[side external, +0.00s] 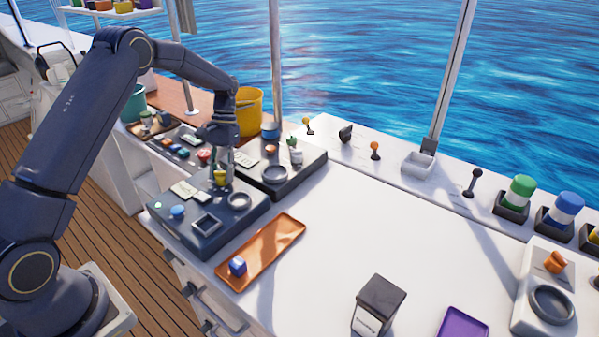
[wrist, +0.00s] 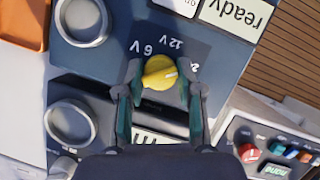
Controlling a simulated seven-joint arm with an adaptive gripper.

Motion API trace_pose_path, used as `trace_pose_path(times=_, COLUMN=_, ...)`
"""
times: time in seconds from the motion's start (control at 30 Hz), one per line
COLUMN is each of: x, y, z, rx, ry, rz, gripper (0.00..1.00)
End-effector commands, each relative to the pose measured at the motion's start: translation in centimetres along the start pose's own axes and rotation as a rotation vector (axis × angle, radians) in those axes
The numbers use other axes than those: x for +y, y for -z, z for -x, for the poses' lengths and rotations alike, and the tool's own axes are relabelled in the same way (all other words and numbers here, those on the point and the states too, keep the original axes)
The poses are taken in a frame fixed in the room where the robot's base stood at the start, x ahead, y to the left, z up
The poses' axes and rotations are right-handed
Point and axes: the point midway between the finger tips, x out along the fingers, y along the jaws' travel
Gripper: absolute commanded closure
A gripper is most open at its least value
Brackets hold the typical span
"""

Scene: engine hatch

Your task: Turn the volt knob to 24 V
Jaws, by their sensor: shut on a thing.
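The volt knob (wrist: 158,72) is yellow and round, on a dark panel in the wrist view. The "6 V" label (wrist: 141,47) and "12 V" label (wrist: 171,42) are visible, upside down. My gripper (wrist: 160,78) is shut on the knob, one finger on each side. In the side view my gripper (side external: 221,166) reaches down to the yellow knob (side external: 220,178) on the dark panel box (side external: 175,237).
Round grey rings (wrist: 82,20) (wrist: 70,122) lie beside the knob. A yellow bucket (side external: 249,112) stands behind my gripper. The white counter (side external: 400,230) to the right is mostly clear.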

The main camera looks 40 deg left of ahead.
Motion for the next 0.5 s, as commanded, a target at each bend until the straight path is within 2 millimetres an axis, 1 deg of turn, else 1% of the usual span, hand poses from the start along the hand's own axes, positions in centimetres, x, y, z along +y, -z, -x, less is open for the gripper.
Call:
trace_pose_path(times=0.2, x=0.0, y=-0.01, z=0.06, rx=0.0, ry=0.0, rz=0.001, gripper=0.99)
trace_pose_path(times=0.23, x=0.0, y=-0.01, z=0.06, rx=0.0, ry=0.0, rz=0.001, gripper=0.63)
trace_pose_path(times=0.43, x=0.0, y=-0.01, z=0.04, rx=0.0, ry=0.0, rz=0.001, gripper=0.42)
trace_pose_path(times=0.47, x=0.0, y=-0.01, z=0.03, rx=0.0, ry=0.0, rz=0.002, gripper=0.39)
trace_pose_path(times=0.5, x=0.0, y=-0.01, z=0.03, rx=0.0, ry=0.0, rz=0.002, gripper=0.39)
